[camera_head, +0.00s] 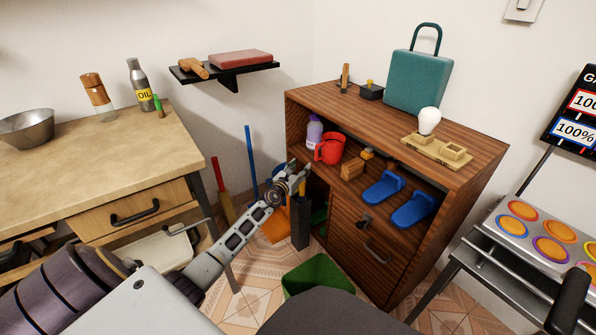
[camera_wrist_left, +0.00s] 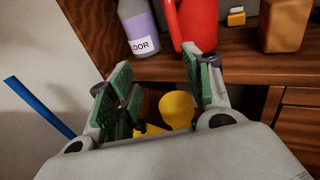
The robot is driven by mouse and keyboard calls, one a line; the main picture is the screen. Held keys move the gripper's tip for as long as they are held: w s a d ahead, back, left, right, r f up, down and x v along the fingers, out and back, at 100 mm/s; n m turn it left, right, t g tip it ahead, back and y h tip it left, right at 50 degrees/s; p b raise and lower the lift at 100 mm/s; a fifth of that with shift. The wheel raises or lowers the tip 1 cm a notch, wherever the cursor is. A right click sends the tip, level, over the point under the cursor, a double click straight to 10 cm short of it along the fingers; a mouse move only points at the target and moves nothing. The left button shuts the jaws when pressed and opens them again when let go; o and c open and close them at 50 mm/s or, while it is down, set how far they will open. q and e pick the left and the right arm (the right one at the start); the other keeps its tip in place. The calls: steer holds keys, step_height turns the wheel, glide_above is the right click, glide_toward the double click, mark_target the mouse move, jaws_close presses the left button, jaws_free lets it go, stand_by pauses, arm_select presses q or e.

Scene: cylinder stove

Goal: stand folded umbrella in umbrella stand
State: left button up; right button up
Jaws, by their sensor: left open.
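A tall dark box-shaped holder (camera_head: 300,228), which looks like the umbrella stand, stands on the floor beside the wooden cabinet. A yellow rounded piece (camera_wrist_left: 177,108) shows between and beyond my left gripper's fingers in the left wrist view, with a dark part beside it. It may be the umbrella's end; its lower part is hidden, so I cannot tell how deep it sits in the holder. My left gripper (camera_head: 291,178) is open above the holder, in front of the cabinet's open shelf. Its green-padded fingers (camera_wrist_left: 160,95) are apart. My right gripper is not in view.
The cabinet shelf (camera_wrist_left: 250,65) is close ahead, with a purple bottle (camera_head: 314,131), a red mug (camera_head: 330,148) and blue slippers (camera_head: 383,188). A blue pole (camera_head: 251,160) and red-handled tool (camera_head: 222,190) lean by the wall. A green bin (camera_head: 318,278) stands in front.

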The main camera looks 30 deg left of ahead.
arm_select(q)
steer(key=s+d, duration=0.1)
steer(key=s, duration=1.1)
steer(key=shift+r, duration=0.2)
stand_by(0.5)
stand_by(1.2)
stand_by(0.3)
